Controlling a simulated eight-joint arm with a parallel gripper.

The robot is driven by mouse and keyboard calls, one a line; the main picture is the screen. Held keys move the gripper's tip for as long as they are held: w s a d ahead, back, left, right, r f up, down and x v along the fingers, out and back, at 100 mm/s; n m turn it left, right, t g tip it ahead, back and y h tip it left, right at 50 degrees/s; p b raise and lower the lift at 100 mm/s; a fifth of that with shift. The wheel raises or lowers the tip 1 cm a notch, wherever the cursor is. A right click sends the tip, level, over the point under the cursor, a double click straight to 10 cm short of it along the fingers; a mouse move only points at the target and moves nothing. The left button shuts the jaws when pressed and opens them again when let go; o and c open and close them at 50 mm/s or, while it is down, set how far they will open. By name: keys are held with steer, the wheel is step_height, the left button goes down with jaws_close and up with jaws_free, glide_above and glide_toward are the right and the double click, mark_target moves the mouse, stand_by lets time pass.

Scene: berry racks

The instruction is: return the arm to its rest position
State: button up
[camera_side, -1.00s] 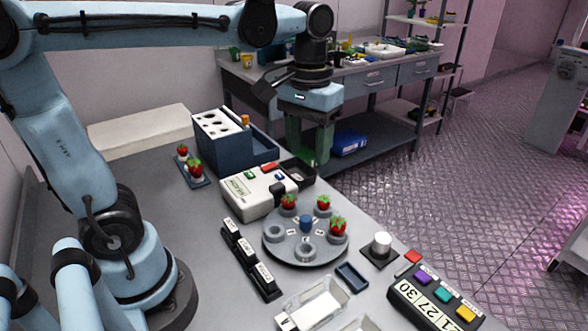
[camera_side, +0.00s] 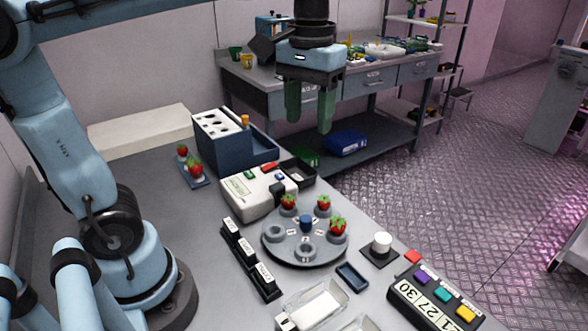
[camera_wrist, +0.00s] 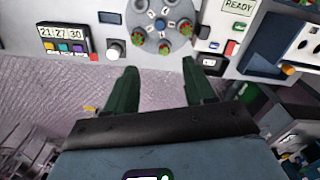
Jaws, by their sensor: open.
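My gripper (camera_side: 309,108) hangs high in the side view, fingers pointing down, well above the table top and in front of the back workbench. Its two green fingers are apart with nothing between them. In the wrist view the open fingers (camera_wrist: 162,84) show near the middle, with the table's equipment beyond their tips. My blue arm reaches in from the left along the top of the side view, partly cut off by the frame edge.
Below stands a round grey carousel (camera_side: 285,256) with several strawberries. Around it are a white device (camera_side: 240,197), a dark blue rack (camera_side: 207,158), a white knob (camera_side: 382,243) and a button panel (camera_side: 408,300). A shelved workbench (camera_side: 385,125) stands behind. Air around my gripper looks clear.

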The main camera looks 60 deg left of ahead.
steer(key=s+a+f+m+t, duration=0.1)
steer(key=s+f+m+t, duration=0.2)
steer(key=f+t, duration=0.4)
step_height(320, 180, down, 5)
steer(key=shift+m, duration=0.3)
